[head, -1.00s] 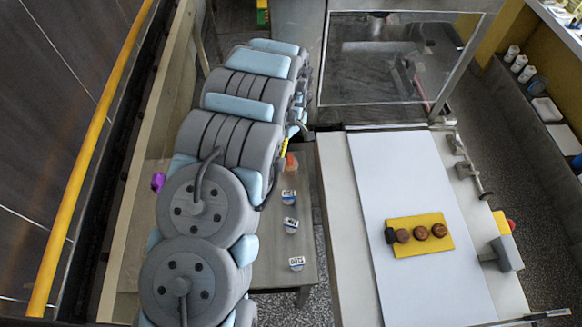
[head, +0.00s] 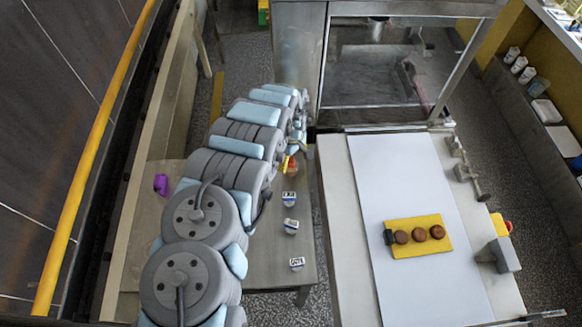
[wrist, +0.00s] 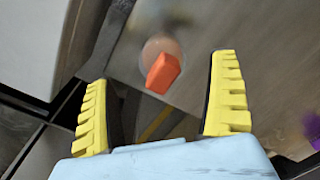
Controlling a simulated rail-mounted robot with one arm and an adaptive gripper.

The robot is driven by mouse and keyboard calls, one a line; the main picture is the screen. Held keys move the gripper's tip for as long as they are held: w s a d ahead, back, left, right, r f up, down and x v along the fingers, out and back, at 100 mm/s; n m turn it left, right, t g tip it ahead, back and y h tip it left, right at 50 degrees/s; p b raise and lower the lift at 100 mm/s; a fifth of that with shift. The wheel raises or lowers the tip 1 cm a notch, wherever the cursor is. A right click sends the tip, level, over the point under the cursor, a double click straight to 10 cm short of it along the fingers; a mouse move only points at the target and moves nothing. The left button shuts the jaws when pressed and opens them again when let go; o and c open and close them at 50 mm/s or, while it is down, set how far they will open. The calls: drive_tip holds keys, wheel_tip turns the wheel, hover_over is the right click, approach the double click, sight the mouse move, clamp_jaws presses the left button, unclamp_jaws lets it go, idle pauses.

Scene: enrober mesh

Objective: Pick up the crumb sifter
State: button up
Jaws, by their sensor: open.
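An orange block-shaped top on a round, pale body (wrist: 163,72) shows in the wrist view and looks like the crumb sifter, though I cannot be sure. In the head view the orange-topped thing (head: 291,168) stands near the far right corner of the brown table, partly hidden by my arm. My gripper (wrist: 160,78) has yellow ribbed fingers spread wide. The orange top lies between them in the wrist view, and neither finger touches it. In the head view only bits of yellow finger show beside it.
Right, across a gap, a white belt (head: 400,170) carries a yellow board (head: 418,250) with round brown pieces. A glass-fronted machine (head: 385,75) stands behind.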

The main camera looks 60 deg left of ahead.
sight(291, 167)
drive_tip(key=shift+s+a+f, duration=0.1)
drive_tip(key=shift+s+f, duration=0.05)
drive_tip(key=shift+f, duration=2.65)
drive_tip(key=c, duration=1.2)
